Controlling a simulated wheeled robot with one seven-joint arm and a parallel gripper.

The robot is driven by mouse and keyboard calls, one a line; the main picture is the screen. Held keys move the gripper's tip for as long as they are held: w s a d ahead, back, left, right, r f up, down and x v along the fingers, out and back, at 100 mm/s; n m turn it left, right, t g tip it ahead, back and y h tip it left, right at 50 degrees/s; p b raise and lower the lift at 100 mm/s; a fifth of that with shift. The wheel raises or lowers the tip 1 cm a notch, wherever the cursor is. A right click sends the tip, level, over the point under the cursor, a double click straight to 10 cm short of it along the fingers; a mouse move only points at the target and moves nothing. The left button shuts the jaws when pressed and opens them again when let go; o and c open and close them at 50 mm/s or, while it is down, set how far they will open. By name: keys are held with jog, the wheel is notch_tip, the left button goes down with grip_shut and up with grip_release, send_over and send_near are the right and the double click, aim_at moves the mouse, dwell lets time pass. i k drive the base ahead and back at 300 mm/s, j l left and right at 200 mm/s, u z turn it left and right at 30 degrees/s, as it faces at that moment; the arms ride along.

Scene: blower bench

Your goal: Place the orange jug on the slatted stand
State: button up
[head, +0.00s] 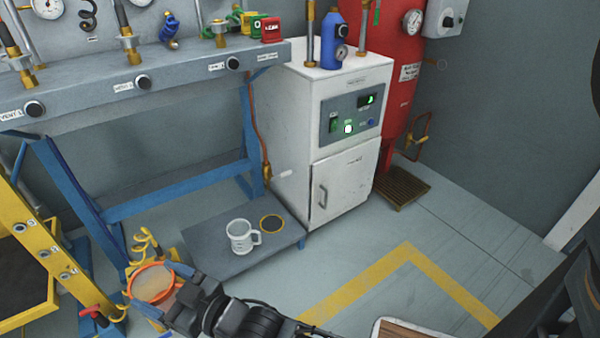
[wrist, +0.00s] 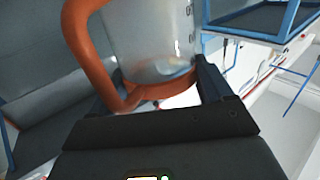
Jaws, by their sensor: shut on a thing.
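The orange jug (head: 150,284) has an orange rim and a clear body and is at the lower left in the head view. My gripper (head: 180,306) is shut on it. The wrist view shows the jug's clear body, orange band and orange handle (wrist: 92,62) between the fingers of my gripper (wrist: 165,92). A low brown slatted stand (head: 402,187) is on the floor by the red tank, right of the white cabinet. Its visible top is bare. It is well to the right of and beyond the jug.
A white cabinet (head: 325,140) stands between the blue-framed bench and the red tank (head: 385,60). A wood-topped, white-edged item (head: 405,331) is cut off below. Floor before the stand is clear.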

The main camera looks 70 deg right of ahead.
aim_at(399, 182)
jog(key=k+z, duration=0.2)
jog(key=z, duration=0.15)
jog(key=k+l+z, duration=0.1)
jog(key=z, duration=0.25)
jog(key=k+l+z, duration=0.15)
jog(key=z, duration=0.15)
jog(key=k, duration=0.1)
